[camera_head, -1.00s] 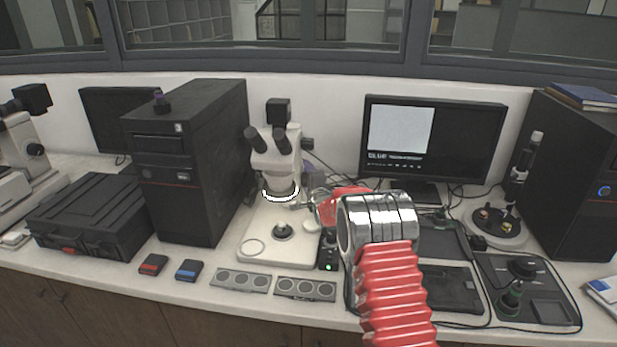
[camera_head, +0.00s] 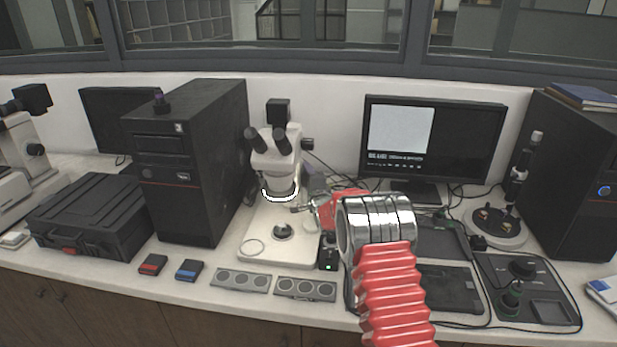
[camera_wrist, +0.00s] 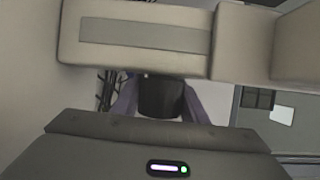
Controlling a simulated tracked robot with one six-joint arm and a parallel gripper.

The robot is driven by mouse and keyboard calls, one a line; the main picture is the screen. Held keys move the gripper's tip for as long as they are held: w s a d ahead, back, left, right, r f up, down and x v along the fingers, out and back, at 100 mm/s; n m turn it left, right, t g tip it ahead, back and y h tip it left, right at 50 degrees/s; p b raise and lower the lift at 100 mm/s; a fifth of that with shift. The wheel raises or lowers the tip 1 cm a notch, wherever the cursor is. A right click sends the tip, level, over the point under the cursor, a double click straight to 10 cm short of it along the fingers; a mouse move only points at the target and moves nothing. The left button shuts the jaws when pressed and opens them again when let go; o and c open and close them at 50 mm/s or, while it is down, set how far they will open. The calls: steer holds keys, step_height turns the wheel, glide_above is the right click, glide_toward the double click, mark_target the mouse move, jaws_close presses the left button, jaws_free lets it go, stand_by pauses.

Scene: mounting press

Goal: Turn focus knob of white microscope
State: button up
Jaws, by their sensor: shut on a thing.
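The white microscope (camera_head: 276,158) stands upright on its pale base (camera_head: 250,250), left of my arm in the head view. In the wrist view, its pale body (camera_wrist: 145,35) crosses the top. My gripper (camera_wrist: 155,98) is shut on the dark focus knob (camera_wrist: 162,97), with a purplish finger on each side of it. In the head view, my gripper (camera_head: 304,207) is beside the right side of the microscope, above its base. The knob and the fingertips are small there and partly hidden by my wrist.
A black computer tower (camera_head: 190,165) stands left of the microscope. A monitor (camera_head: 432,140) is behind my arm. Grey ring panels (camera_head: 241,280) lie at the bench's front. Loose cables run behind.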

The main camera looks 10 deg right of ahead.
steer(key=shift+t, duration=0.3)
steer(key=shift+f, duration=0.1)
steer(key=o, duration=1)
steer(key=shift+o, duration=0.2)
steer(key=shift+s, duration=0.15)
steer(key=s, duration=0.7)
steer(key=shift+d+f, duration=0.15)
steer(key=shift+d, duration=0.15)
